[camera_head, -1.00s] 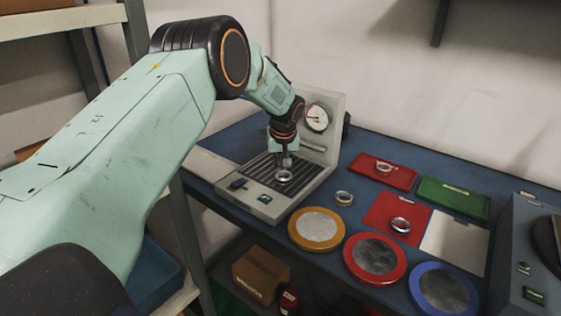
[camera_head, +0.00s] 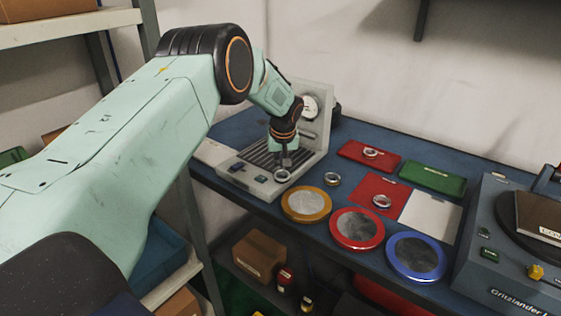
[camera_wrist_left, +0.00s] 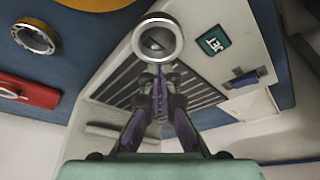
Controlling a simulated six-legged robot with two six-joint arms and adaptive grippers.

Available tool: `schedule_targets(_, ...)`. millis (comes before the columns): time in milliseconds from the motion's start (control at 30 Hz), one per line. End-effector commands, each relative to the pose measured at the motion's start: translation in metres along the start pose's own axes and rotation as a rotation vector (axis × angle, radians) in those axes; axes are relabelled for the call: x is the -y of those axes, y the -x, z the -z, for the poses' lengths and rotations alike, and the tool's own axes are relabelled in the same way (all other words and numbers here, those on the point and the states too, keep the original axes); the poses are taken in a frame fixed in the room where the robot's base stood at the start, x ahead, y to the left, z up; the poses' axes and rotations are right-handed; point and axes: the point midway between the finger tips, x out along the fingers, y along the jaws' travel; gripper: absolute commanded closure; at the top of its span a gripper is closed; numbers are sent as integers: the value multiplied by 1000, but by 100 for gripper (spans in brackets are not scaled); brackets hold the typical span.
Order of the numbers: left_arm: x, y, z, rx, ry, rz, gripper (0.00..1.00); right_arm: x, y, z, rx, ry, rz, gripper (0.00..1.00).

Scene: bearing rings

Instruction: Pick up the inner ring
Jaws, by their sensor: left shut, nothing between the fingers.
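My left gripper (camera_head: 284,165) points down over the right front of the gauge stand, its fingers shut. A small metal ring (camera_head: 282,176) shows at its fingertips. In the left wrist view this ring (camera_wrist_left: 157,38) lies just beyond the closed fingertips (camera_wrist_left: 157,68); no finger is seen around it, and I cannot tell whether it touches them. A second ring (camera_head: 332,179) lies on the blue table, a third (camera_head: 381,202) on a red mat, another (camera_head: 371,152) on a red tray. I cannot tell which is the inner ring. My right gripper is not in view.
The gauge stand (camera_head: 232,172) has a ribbed bed and an upright back. Yellow (camera_head: 287,217), red (camera_head: 334,242) and blue (camera_head: 392,265) rimmed discs line the table's front. A green tray (camera_head: 460,186) and white mat (camera_head: 442,230) lie right, beside a grey machine (camera_head: 470,255).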

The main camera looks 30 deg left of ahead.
Motion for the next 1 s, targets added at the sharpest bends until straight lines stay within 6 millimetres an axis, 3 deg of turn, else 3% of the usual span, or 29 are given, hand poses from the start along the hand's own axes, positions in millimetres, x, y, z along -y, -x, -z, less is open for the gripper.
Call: schedule_targets(1000, 7, -3, 10, 0, -2, 1, 100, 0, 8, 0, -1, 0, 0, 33)
